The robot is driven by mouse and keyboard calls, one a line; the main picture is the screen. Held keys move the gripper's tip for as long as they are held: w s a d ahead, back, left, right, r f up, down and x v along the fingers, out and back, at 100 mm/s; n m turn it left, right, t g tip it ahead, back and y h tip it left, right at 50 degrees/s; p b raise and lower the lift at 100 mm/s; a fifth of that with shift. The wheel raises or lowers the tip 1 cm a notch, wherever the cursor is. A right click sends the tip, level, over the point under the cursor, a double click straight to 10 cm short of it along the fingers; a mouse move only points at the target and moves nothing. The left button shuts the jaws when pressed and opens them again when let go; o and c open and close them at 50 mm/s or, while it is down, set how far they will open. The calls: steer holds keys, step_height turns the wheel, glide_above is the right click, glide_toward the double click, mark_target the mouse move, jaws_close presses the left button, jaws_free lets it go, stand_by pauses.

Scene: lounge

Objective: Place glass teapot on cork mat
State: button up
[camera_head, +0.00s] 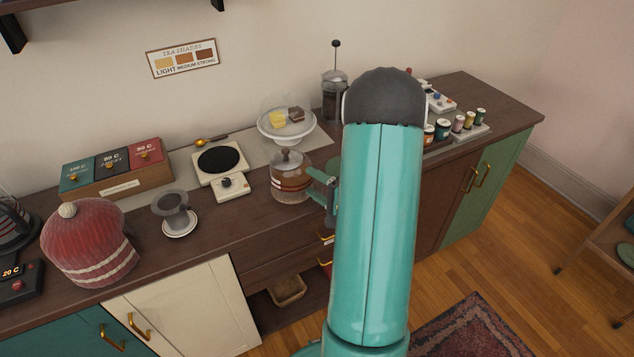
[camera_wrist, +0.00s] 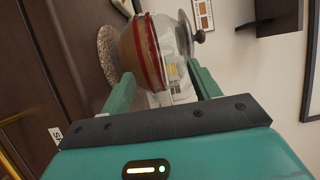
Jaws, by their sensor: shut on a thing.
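The glass teapot (camera_head: 290,184) has amber tea, a red band and a dark lid knob. In the head view it is at the counter's front, left of my arm. My gripper (camera_head: 317,183) reaches it from the right. In the wrist view the teapot (camera_wrist: 139,48) is between the fingers of my gripper (camera_wrist: 160,74), which is shut on it. The speckled cork mat (camera_wrist: 107,58) shows beyond the teapot's base in the wrist view. I cannot tell whether they touch. I cannot make out the mat in the head view.
My arm hides part of the counter (camera_head: 257,213).

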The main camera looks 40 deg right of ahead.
steer(key=shift+w+f, duration=0.15)
steer(key=shift+w, duration=0.05)
steer(key=shift+s, duration=0.15)
steer(key=o, duration=1.4)
steer(key=shift+f, duration=0.1)
steer(key=s+d, duration=0.1)
steer(key=s, duration=1.1)
steer(key=w+a+r+n+g+y, duration=0.1)
steer(key=a+r+n+g+y, duration=0.25)
steer(key=a, duration=0.45)
steer(key=w+a+r+n+g+y, duration=0.1)
steer(key=a+r+n+g+y, duration=0.25)
steer(key=a, duration=0.55)
steer(key=w+a+r+n+g+y, duration=0.1)
steer(key=a+r+n+g+y, duration=0.1)
steer(key=a+n+g, duration=0.35)
steer(key=s+a+r+n+h, duration=0.4)
steer(key=a+r+h, duration=0.5)
steer(key=h, duration=0.2)
steer(key=shift+r, duration=0.15)
